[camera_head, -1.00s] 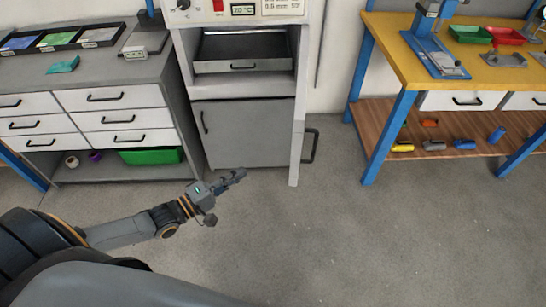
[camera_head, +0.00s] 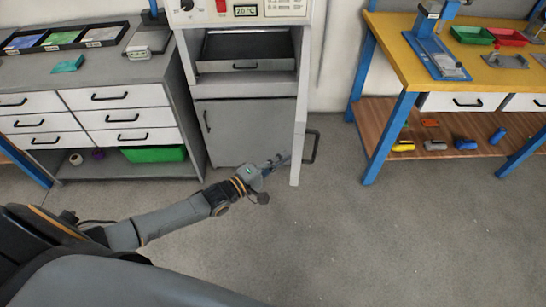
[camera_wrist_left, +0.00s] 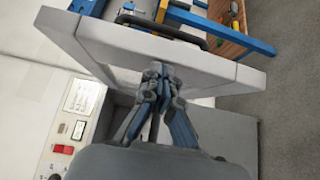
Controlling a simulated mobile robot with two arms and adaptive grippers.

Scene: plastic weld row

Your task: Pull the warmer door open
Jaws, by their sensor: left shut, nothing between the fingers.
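The warmer (camera_head: 187,70) is the tall pale cabinet with a 20 °C display, and its upper compartment shows a dark tray (camera_head: 245,52). A pale door panel (camera_head: 299,130) stands out from its right side, seen nearly edge-on, so the compartment is uncovered. A black bar handle (camera_head: 313,150) is on the panel's right face. My left gripper (camera_head: 284,161) is shut and empty at the panel's left, inner side, close to its lower front end. In the left wrist view the fingertips (camera_wrist_left: 160,72) are right by the panel (camera_wrist_left: 110,42); I cannot tell whether they touch. My right gripper is out of view.
Below the compartment is a closed grey cupboard door (camera_head: 250,135) with its own handle. A drawer bench (camera_head: 100,75) stands at left, a yellow-topped workbench (camera_head: 410,65) at right. The floor (camera_head: 370,240) in front is clear.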

